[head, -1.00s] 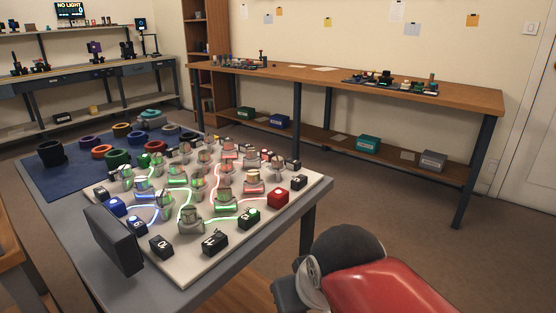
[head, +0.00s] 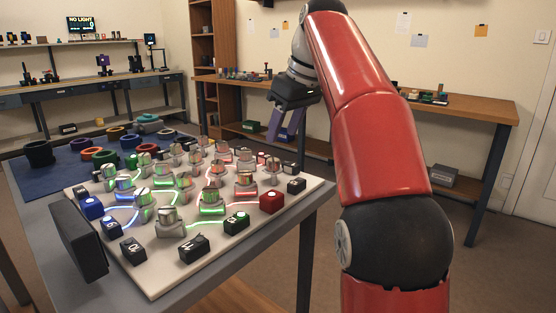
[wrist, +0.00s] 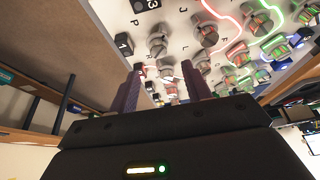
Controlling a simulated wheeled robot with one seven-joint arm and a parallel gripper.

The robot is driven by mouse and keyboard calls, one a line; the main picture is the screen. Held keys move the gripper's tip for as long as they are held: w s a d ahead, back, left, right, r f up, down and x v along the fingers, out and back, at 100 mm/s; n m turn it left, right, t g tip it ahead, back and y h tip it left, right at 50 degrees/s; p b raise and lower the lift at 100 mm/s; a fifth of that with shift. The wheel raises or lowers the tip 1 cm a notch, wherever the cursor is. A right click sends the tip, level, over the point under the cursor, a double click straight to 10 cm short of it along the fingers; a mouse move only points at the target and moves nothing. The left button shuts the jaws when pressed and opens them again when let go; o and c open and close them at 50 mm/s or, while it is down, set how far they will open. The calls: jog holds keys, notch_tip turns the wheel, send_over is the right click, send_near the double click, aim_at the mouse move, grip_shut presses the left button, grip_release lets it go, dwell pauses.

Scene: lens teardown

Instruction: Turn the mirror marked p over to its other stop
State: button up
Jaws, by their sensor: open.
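The white board (head: 155,282) holds several round grey mounts with small tilting mirrors, and glowing red, green and blue lines run between them. In the wrist view a letter P (wrist: 136,22) is printed on the board. The mirror mount nearest it (wrist: 157,45) seems to be the one marked p, but I cannot be sure. Its tilt is unclear.
Black numbered blocks (head: 194,249), a red block (head: 272,201) and a blue block (head: 92,208) line the board. A dark upright panel (head: 78,240) stands at its left front. Coloured rings (head: 104,158) lie on a blue mat. A long wooden bench (head: 478,108) stands behind.

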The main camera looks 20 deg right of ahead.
aim_at(272, 159)
jog(key=b+x, duration=0.3)
jog(key=x, duration=0.4)
jog(key=shift+w+f+b, duration=0.3)
jog(key=c, duration=1)
